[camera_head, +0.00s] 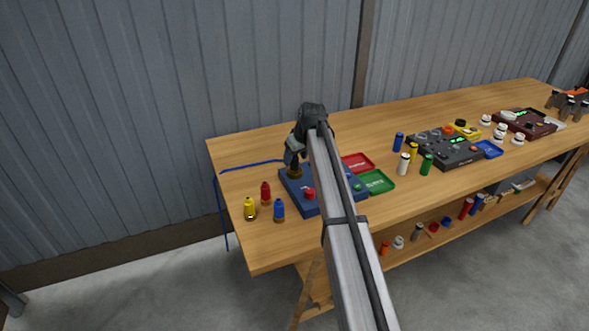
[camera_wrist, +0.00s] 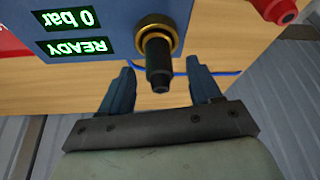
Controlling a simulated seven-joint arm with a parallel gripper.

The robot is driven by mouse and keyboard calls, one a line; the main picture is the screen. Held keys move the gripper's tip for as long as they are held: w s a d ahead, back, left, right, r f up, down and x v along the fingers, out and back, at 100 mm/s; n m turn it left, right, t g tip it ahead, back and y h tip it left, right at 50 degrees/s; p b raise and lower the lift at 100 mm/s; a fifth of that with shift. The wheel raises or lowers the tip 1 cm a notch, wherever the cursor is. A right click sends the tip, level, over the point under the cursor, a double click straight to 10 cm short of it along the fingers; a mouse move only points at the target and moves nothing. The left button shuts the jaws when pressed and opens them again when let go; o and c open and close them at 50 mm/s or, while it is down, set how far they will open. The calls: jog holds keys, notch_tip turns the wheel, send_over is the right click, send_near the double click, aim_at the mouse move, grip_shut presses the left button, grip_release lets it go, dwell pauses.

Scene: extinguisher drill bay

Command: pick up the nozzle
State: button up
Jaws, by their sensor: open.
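The nozzle (camera_wrist: 158,62) is a dark, stepped cylinder standing in a brass ring (camera_wrist: 170,30) on the blue box (camera_wrist: 120,12). The box's displays read "0 bar" and "READY", upside down in the wrist view. My gripper (camera_wrist: 160,70) is open, with one finger on each side of the nozzle. I see gaps between the fingers and the nozzle; I cannot tell how far down they reach. In the head view my gripper (camera_head: 292,153) is above the brass ring (camera_head: 294,172) at the back left of the blue box (camera_head: 290,187). My arm hides part of the box.
Yellow (camera_head: 250,207), red (camera_head: 265,192) and blue (camera_head: 279,208) bottles stand left of the box. A blue cord (camera_head: 250,165) runs off the table's left edge. Red (camera_head: 357,162) and green (camera_head: 378,182) trays lie to the right, with a dark console (camera_head: 447,150) beyond.

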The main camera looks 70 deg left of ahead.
aim_at(294, 160)
jog(key=shift+x, duration=1.6)
jog(key=shift+c, duration=0.3)
grip_shut()
jog(key=shift+r, duration=0.15)
